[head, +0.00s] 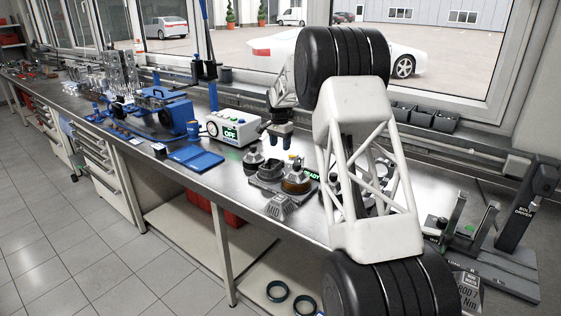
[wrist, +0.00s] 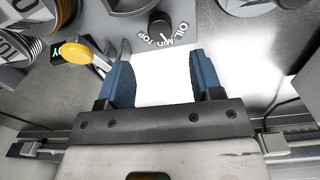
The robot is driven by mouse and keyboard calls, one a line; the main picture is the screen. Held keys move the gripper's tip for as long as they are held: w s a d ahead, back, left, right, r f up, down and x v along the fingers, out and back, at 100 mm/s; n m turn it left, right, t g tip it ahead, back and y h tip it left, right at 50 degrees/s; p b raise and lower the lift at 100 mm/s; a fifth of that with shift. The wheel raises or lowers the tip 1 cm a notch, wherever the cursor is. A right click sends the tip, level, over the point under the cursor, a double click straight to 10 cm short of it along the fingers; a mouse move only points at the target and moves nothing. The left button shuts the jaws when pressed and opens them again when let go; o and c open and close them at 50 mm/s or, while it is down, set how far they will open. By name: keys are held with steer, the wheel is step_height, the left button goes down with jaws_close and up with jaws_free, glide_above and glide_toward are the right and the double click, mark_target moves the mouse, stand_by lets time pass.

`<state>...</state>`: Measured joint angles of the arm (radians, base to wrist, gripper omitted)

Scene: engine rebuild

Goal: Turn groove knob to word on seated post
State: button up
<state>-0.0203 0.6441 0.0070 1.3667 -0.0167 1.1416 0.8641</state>
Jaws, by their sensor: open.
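The black groove knob (wrist: 160,24) shows at the top of the wrist view, on a grey panel printed OIL, MID and TOP. Its light mark appears to face the MID side, but I cannot read it surely. My gripper (wrist: 160,72) is open and empty just short of the knob, fingers apart. In the head view, my gripper (head: 279,143) hangs above the bench over the fixture. A dark post base with a copper-coloured ring stack (head: 296,186) stands below it; the stack also shows in the wrist view (wrist: 34,47). The knob is not discernible in the head view.
A MID-marked metal piece (head: 279,207) stands at the bench's front edge. A green READY display (head: 313,176) and yellow button (wrist: 76,52) are near the fixture. A white box with a green screen (head: 231,134) stands left. My arm hides much of the right side.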

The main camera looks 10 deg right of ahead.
steer(key=shift+f, duration=3.9)
steer(key=c, duration=0.9)
steer(key=shift+n, duration=3.1)
